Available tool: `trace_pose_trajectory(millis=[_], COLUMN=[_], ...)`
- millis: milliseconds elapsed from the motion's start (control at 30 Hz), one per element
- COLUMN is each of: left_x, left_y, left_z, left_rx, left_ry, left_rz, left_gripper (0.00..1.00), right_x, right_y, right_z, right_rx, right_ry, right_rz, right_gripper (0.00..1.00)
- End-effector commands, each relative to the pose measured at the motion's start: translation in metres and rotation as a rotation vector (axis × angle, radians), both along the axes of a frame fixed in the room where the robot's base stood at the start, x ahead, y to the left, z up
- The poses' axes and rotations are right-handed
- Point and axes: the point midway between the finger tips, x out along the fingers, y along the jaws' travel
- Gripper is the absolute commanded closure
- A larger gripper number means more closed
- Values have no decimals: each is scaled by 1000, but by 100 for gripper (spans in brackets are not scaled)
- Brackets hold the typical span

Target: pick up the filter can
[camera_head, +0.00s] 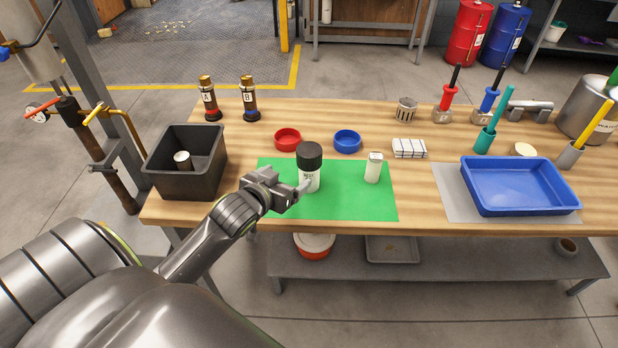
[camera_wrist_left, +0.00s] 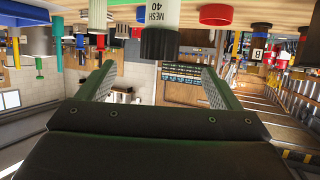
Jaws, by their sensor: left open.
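The filter can (camera_head: 309,178) is white with a black cap and stands upright on the green mat (camera_head: 350,204). My left gripper (camera_head: 298,191) is open, low at the near left side of the can. In the wrist view the can lines up with the gap between the fingers; I cannot tell whether they touch it. My right gripper is not in view.
A small white bottle (camera_head: 373,168) stands on the mat to the right. A red dish (camera_head: 287,139) and a blue dish (camera_head: 347,141) lie behind. A black bin (camera_head: 161,166) stands left, a blue tray (camera_head: 478,192) right. Bottles A (camera_head: 209,101) and B (camera_head: 249,101) stand at the back.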

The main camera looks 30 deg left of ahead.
Motion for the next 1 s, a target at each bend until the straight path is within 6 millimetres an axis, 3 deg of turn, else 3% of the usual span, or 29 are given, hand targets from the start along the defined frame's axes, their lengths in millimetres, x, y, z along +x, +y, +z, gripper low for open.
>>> trace_pose_trajectory(millis=[433,833,1000], left_x=[67,91,110], left_y=[9,13,16], left_z=[-27,-36,-39], left_rx=[-2,0,0], left_ry=[2,2,2], left_rz=[1,1,1], left_gripper=[14,14,14], right_x=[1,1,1], right_y=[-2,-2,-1], right_z=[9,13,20], right_rx=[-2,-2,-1], right_ry=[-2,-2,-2], right_rz=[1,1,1], right_gripper=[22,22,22])
